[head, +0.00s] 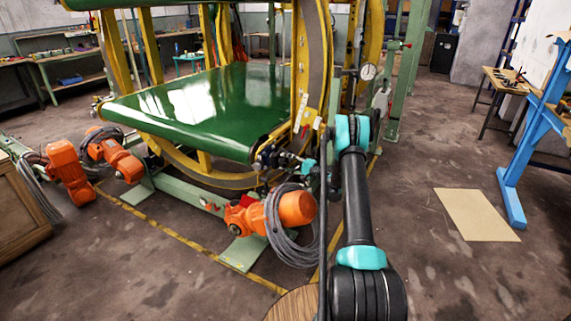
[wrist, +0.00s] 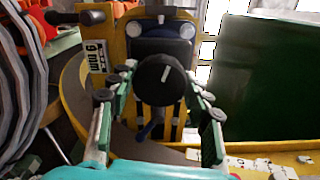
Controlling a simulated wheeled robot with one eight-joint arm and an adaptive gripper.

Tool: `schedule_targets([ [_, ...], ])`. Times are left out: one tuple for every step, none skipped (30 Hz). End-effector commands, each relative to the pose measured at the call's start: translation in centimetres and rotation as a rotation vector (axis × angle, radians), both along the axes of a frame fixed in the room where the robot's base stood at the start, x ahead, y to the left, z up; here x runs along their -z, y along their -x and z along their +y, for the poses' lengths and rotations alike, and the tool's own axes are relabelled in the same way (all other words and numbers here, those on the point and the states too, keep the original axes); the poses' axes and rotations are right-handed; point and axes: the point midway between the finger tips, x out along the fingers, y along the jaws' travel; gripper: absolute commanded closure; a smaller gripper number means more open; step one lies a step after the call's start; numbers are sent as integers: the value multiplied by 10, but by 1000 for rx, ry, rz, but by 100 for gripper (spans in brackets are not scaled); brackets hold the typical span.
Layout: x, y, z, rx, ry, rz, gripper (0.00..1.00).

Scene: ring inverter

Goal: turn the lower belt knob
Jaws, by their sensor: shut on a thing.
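The knob (wrist: 161,80) is round and black with a short white pointer line, tilted slightly right of vertical. In the wrist view it sits between the two fingers of my gripper (wrist: 160,82), one finger at each side. My gripper is shut on it. The knob stands in front of a yellow part of the machine. In the head view my gripper (head: 266,158) is at the near right corner of the lower green belt (head: 190,108), small and partly hidden among machine parts. I cannot make out the knob there.
The yellow ring frame (head: 313,70) rises beside the gripper. Below are an orange motor (head: 295,208) and a grey cable coil (head: 290,235). A label reading "9 mm" (wrist: 96,56) is left of the knob.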

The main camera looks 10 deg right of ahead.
Motion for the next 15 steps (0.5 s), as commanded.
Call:
schedule_targets([
  [0,0,-1,2,-25,35,80],
  [0,0,-1,2,-42,58,80],
  [0,0,-1,2,-64,89,80],
  [0,0,-1,2,-81,112,80],
  [0,0,-1,2,-98,135,80],
  [0,0,-1,2,-120,166,80],
  [0,0,-1,2,-137,189,80],
  [0,0,-1,2,-154,212,80],
  [0,0,-1,2,-176,243,80],
  [0,0,-1,2,-192,266,80],
  [0,0,-1,2,-210,289,80],
  [0,0,-1,2,-233,319,80],
  [0,0,-1,2,-249,342,80],
  [0,0,-1,2,-266,365,80],
  [0,0,-1,2,-288,396,80],
])
